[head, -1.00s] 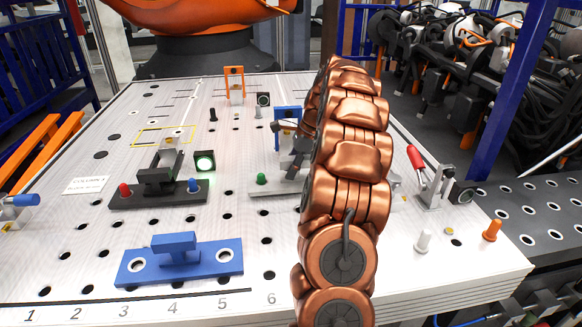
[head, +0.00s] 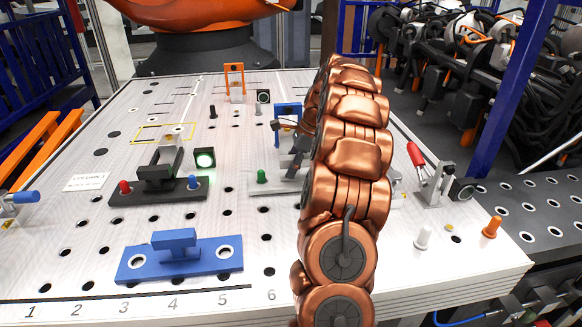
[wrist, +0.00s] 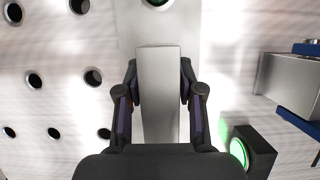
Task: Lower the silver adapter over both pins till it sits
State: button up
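The silver adapter has a flat plate with a raised bar. In the wrist view, my gripper (wrist: 160,80) has a dark finger against each side of the bar of the silver adapter (wrist: 158,105). A hole with green in it shows at the plate's top edge. In the head view, the silver adapter (head: 262,189) lies low and level over the table, with the green pin (head: 262,176) at its left end. My gripper (head: 297,160) is above it, partly behind my copper arm. The arm hides the adapter's right end and the second pin. I cannot tell whether the plate rests fully down.
A black plate (head: 130,199) with red and blue pins lies to the left, near a lit green lamp (head: 205,160). A blue plate (head: 140,268) lies in front. A blue frame (head: 288,108) stands behind. A red-handled clamp (head: 416,155), white pin and orange pin stand right.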

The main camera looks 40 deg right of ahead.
jog(key=o, duration=0.4)
jog(key=shift+c, duration=0.2)
jog(key=shift+f, duration=0.1)
jog(key=shift+v, duration=6.05)
jog(key=shift+w, duration=0.1)
